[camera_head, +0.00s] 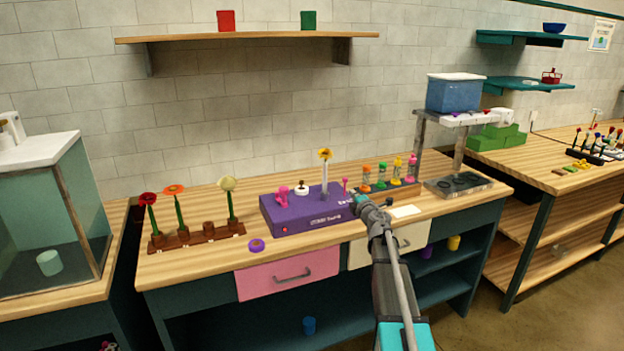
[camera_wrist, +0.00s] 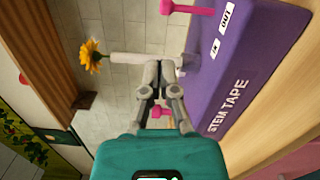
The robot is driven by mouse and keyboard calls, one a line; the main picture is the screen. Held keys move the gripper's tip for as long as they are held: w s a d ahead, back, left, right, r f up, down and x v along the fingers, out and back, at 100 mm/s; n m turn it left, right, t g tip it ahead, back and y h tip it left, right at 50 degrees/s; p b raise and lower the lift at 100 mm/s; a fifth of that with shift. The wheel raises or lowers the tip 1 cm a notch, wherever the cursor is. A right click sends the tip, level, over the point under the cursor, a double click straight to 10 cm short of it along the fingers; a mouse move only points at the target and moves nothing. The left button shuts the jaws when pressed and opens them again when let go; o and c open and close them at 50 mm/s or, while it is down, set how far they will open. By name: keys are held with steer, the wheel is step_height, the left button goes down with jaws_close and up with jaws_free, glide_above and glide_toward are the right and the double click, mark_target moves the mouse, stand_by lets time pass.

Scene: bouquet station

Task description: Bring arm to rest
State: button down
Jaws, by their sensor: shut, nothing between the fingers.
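My gripper (camera_head: 359,197) is shut and empty, at the right end of the purple stem tape box (camera_head: 305,216) on the bench. In the wrist view my gripper (camera_wrist: 163,67) has its fingertips together, and the purple box (camera_wrist: 235,70) with the words "STEM TAPE" fills the right side. A yellow flower (camera_head: 325,154) stands upright at the box on a pale stem. It also shows in the wrist view (camera_wrist: 91,55), where the stem runs behind my fingertips; I cannot tell the gap. Pink pegs (camera_head: 345,183) stand on the box.
A brown rack (camera_head: 198,238) holds three flowers at the left. A purple ring (camera_head: 257,245) lies before the box. Several small colourful bottles (camera_head: 381,175) stand behind my gripper. A grey stand (camera_head: 459,187) with a blue tub (camera_head: 453,93) is at the right. A shelf (camera_head: 245,38) hangs above.

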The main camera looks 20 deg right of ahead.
steer(key=s+a+f+m+g+h+p, duration=0.1)
steer(key=s+a+f+m+g+h, duration=0.15)
steer(key=s+m, duration=0.35)
steer(key=s+a+f+m+g+h+p, duration=0.2)
steer(key=s+m+g, duration=0.2)
steer(key=s+m, duration=0.15)
steer(key=s+a+f+m+g+h+p, duration=0.1)
steer(key=s+a+f+m+g+h, duration=0.15)
steer(key=s+m, duration=0.3)
steer(key=s+a+f+m+g+y+p, duration=0.1)
steer(key=s+a+f+g+y, duration=0.2)
steer(key=s+a, duration=0.5)
steer(key=s+a+f+m+g+y+p, duration=0.1)
steer(key=s+a+f+m+g+y, duration=0.1)
steer(key=s+a+g, duration=0.4)
steer(key=s+a+y, duration=0.1)
steer(key=s+a, duration=0.1)
steer(key=s, duration=0.3)
steer(key=shift+f, duration=0.4)
